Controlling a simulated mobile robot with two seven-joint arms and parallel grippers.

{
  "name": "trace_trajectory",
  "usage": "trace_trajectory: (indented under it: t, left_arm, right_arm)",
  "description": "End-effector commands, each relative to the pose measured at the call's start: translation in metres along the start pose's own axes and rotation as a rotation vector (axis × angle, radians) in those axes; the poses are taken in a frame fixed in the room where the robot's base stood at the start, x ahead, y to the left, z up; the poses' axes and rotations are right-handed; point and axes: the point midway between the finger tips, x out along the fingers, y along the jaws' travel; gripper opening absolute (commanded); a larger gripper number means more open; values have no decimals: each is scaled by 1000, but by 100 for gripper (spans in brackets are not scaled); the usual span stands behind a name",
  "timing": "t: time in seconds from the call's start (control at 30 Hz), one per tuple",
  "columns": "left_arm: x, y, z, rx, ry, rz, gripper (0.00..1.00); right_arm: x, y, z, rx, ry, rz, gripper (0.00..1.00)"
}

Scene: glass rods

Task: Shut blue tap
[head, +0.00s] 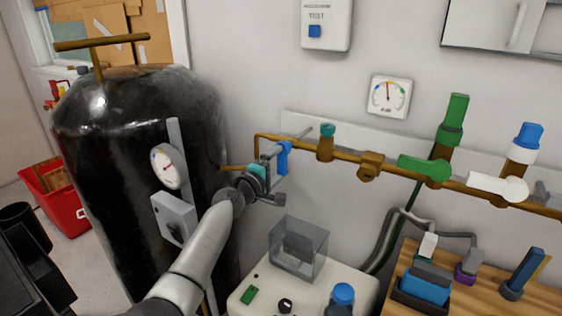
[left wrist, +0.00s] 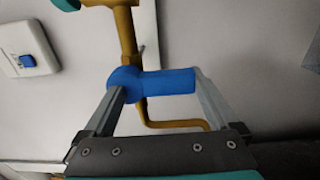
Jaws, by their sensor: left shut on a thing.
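The blue tap (head: 284,156) sits on the brass pipe at its left end, in front of the wall. Its handle also shows in the left wrist view (left wrist: 165,81), where it lies crosswise to the pipe between the two fingers. My left gripper (head: 277,164) reaches in from below left and is shut on this blue handle, one finger at each end in the left wrist view (left wrist: 160,88). The fingers partly hide the tap in the head view. My right gripper is not in view.
Green (head: 425,168) and white (head: 498,187) taps are farther right along the brass pipe (head: 345,160). A large black tank (head: 110,180) with a gauge (head: 166,166) stands left of my arm. A clear box (head: 298,248) stands on a white unit below.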

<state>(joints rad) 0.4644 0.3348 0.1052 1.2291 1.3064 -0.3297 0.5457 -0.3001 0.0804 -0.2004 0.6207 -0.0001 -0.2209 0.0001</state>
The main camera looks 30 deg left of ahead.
Motion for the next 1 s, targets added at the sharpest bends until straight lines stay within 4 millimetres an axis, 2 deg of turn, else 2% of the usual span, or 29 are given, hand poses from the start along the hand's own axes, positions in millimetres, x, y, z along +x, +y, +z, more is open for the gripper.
trace_trajectory:
  t: [0.27, 0.3, 0.67, 0.87, 1.0]
  left_arm:
    - [0, -2, 1, -21, -3, -1, 0]
    - [0, -2, 2, -20, -3, -1, 98]
    - [-3, -1, 1, -12, -1, 0, 100]
    - [-22, 0, 0, -10, 0, -1, 100]
    - [-43, 0, 0, -10, -1, -3, 100]
  right_arm:
    - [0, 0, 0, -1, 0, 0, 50]
    - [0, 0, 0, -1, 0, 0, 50]
    - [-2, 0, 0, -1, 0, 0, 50]
    - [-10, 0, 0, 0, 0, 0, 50]
    - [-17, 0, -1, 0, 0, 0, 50]
